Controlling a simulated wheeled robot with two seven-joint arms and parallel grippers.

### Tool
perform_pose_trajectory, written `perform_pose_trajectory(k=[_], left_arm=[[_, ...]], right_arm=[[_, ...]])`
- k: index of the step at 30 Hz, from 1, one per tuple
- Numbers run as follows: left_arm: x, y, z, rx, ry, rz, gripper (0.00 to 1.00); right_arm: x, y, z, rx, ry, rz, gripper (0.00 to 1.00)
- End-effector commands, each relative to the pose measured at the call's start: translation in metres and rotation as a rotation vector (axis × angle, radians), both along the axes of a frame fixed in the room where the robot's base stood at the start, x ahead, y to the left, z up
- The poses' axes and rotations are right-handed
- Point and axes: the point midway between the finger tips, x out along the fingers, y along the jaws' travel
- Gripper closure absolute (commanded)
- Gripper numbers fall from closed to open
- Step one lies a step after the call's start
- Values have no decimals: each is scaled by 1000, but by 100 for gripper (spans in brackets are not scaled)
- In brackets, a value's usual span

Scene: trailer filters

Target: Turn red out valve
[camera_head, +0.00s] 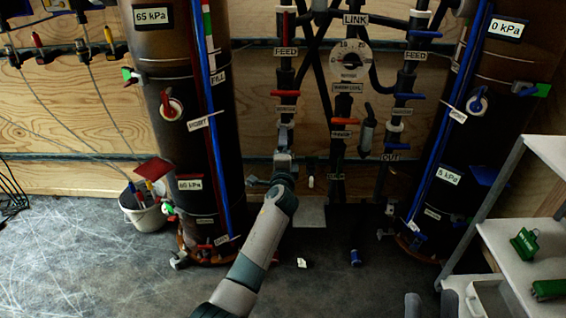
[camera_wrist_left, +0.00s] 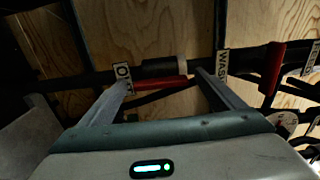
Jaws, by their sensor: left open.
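The red out valve's handle (camera_wrist_left: 158,84) is a short red bar under a dark pipe in the left wrist view, beside a tag (camera_wrist_left: 122,77) that seems to read OUT. My left gripper (camera_wrist_left: 164,79) is open, with one finger near each end of the bar. I cannot tell whether the fingers touch it. In the head view my left gripper (camera_head: 283,160) is at the lower left pipe and hides the valve. My right gripper (camera_head: 431,303) shows at the bottom edge as two grey fingertips apart, away from the pipes.
A dark tank (camera_head: 180,60) with red and blue pipes stands left, another (camera_head: 490,95) right. Other handles, red (camera_head: 286,93), orange (camera_head: 345,121) and blue (camera_head: 409,96), sit close by. A WASTE tag (camera_wrist_left: 222,65) flanks the right finger. A bucket (camera_head: 146,216) and shelf (camera_head: 525,245) stand aside.

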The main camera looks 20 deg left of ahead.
Motion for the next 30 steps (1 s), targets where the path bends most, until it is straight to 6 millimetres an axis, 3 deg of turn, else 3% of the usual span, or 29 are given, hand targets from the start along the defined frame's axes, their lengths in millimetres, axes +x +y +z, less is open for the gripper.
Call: perform_pose_trajectory(k=[11,15,20,30], left_arm=[[-36,-11,1,-2,0,-2,12],[-61,-18,1,-2,3,-1,12],[-91,-26,1,-2,2,-1,12],[-148,-42,0,-2,2,0,12]], right_arm=[[2,11,-12,-27,110,16,69],[-4,22,-36,-59,223,45,69],[-6,29,-49,-78,302,57,69],[12,32,-77,-136,465,59,69]])
